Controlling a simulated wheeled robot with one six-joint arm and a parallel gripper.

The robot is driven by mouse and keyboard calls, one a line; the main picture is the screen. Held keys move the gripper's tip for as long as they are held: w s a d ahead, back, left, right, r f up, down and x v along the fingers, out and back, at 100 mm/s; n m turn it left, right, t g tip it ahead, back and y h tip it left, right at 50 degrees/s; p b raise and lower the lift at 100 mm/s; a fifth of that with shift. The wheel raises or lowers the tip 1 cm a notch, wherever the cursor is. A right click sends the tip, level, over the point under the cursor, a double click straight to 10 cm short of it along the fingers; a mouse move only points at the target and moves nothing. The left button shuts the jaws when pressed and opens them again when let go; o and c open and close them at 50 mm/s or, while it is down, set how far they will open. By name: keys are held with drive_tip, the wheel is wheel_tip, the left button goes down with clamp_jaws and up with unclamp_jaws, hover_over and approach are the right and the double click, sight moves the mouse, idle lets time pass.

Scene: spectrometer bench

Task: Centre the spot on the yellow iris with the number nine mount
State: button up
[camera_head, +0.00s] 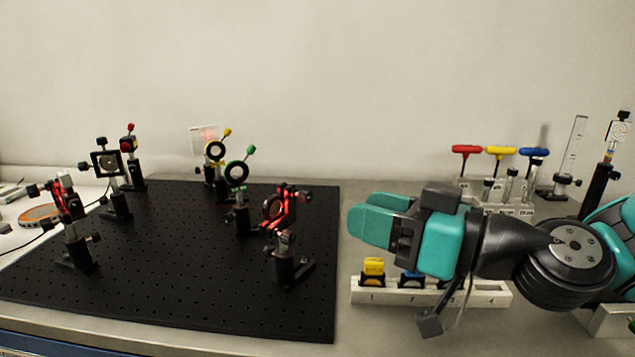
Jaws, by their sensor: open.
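The yellow iris (215,151), a black ring with a yellow-tipped lever, stands upright on a post at the back of the black breadboard (180,278). A pale card (202,143) stands behind it, with a red spot (209,135) showing above the iris ring. No number nine can be read on any mount. One mirror mount (282,208) at the breadboard's right glows red. Other mounts stand at front left (68,205) and back left (105,163). My gripper (366,213) is open and empty, pointing left beyond the breadboard's right edge, apart from every mount.
A green iris (237,173) stands between the yellow iris and the glowing mount. A red-topped post (129,145) is at back left. A numbered white rack (372,292) lies below my gripper. Red, yellow and blue-handled drivers (500,153) stand behind my arm. The breadboard's front middle is clear.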

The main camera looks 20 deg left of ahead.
sight(310, 197)
drive_tip(key=p+x, duration=0.2)
drive_tip(key=x, duration=0.4)
drive_tip(key=shift+a+r, duration=0.15)
drive_tip(key=shift+a, duration=0.1)
drive_tip(key=shift+w+a+p, duration=0.25)
drive_tip(key=shift+a+p, duration=0.1)
drive_tip(key=shift+a, duration=0.3)
clamp_jaws()
